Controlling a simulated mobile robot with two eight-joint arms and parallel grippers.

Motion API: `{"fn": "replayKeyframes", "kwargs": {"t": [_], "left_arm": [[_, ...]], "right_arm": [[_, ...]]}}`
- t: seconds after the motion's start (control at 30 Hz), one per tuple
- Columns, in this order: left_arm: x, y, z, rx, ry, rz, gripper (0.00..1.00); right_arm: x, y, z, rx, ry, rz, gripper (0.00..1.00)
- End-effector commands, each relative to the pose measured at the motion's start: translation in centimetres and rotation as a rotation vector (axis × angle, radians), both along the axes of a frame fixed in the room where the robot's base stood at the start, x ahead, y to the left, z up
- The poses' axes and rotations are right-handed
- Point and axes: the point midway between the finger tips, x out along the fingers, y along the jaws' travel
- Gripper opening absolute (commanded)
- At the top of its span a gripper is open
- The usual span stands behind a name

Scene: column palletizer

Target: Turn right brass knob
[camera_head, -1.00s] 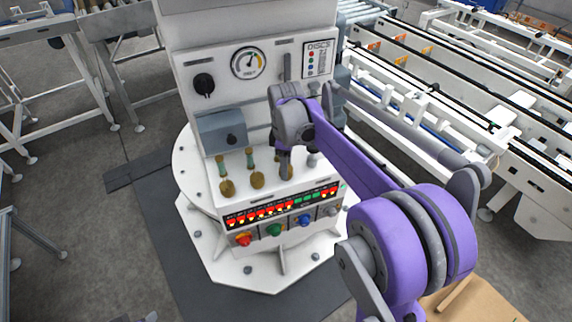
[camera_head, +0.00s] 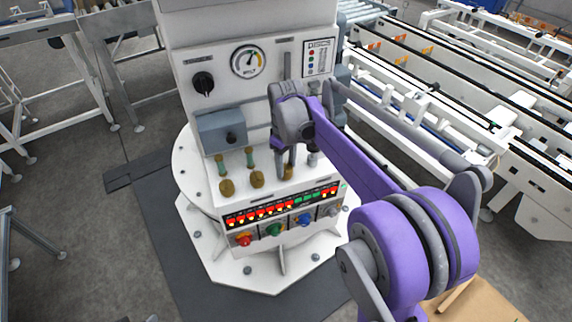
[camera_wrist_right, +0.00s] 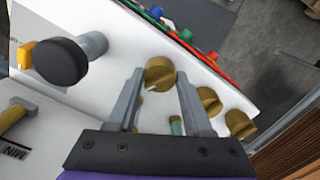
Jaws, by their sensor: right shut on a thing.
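Three brass knobs stand in a row on the sloped white panel of the machine. The right brass knob (camera_wrist_right: 160,73) sits between the fingertips of my right gripper (camera_wrist_right: 159,76), which is shut on it. In the head view my right gripper (camera_head: 287,172) reaches down to the panel, and its fingers partly hide that knob. The middle brass knob (camera_head: 256,179) and left brass knob (camera_head: 227,187) are free; they also show in the wrist view, to the right of the held one. My left gripper is not in view.
A black-capped post (camera_wrist_right: 62,61) stands beside the gripper. Below the knobs are a lit display strip (camera_head: 285,206) and coloured buttons, including a red one (camera_head: 243,239). A grey box (camera_head: 220,131) and a round gauge (camera_head: 247,62) are above. Conveyors stand at the right.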

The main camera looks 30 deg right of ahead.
Motion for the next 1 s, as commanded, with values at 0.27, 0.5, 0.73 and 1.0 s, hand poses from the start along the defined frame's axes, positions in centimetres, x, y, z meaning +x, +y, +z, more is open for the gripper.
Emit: {"fn": "replayKeyframes", "kwargs": {"t": [0.27, 0.5, 0.73, 1.0], "left_arm": [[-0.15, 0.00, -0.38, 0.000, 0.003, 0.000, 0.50], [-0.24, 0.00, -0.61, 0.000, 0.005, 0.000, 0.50], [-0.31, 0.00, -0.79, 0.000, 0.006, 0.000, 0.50], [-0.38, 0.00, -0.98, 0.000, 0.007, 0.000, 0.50]], "right_arm": [[-0.02, -0.02, -0.04, 0.000, 0.000, -0.263, 0.00], [-0.01, -0.01, -0.02, 0.000, 0.000, -0.491, 0.00], [-0.01, -0.01, 0.00, 0.000, 0.000, -0.709, 0.00], [-0.01, -0.01, 0.00, 0.000, 0.000, -0.966, 0.00]]}}
